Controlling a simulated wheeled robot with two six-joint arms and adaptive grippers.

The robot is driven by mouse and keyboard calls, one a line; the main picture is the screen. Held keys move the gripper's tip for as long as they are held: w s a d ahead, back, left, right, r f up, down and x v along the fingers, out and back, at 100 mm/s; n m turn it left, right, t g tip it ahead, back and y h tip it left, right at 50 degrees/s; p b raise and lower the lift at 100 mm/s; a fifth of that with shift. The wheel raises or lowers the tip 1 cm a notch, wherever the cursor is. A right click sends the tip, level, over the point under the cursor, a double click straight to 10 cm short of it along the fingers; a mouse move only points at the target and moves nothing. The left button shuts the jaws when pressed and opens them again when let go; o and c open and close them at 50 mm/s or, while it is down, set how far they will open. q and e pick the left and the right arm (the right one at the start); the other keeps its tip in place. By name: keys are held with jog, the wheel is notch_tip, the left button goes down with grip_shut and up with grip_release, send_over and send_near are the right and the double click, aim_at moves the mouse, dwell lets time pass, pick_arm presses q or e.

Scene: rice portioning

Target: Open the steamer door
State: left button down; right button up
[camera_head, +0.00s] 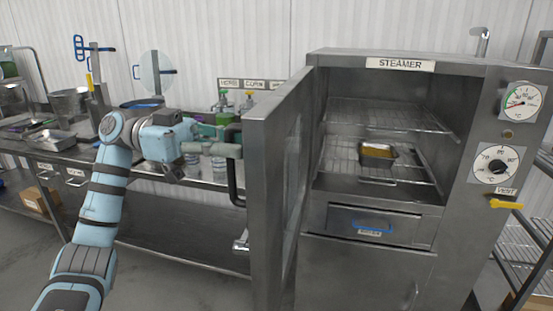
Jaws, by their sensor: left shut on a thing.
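The steamer (400,63) stands at the right, with a sign reading STEAMER on top. Its door (268,170) is swung wide open to the left, so the inside shows. A dark vertical handle (233,180) is on the door's outer face. My left gripper (232,148) is at the upper part of this handle and shut on it; the fingertips are partly hidden against the door edge. Inside the steamer, a small metal pan (378,152) with yellowish contents sits on a wire rack (340,158). My right gripper is not in view.
A steel counter (200,178) with pots, trays and bottles (223,103) runs behind my left arm. A drawer with a blue handle (372,227) is below the chamber. Dials (497,164) and a yellow vent lever (506,204) are on the right side. A shelf rack stands far right.

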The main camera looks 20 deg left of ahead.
pick_arm(q)
jog(key=shift+s+a, duration=0.1)
jog(key=shift+a, duration=1.5)
jog(key=c, duration=1.7)
grip_release()
jog(key=shift+o, duration=0.2)
jog(key=a, duration=0.7)
jog(key=shift+s+a, duration=0.2)
jog(key=shift+s, duration=0.15)
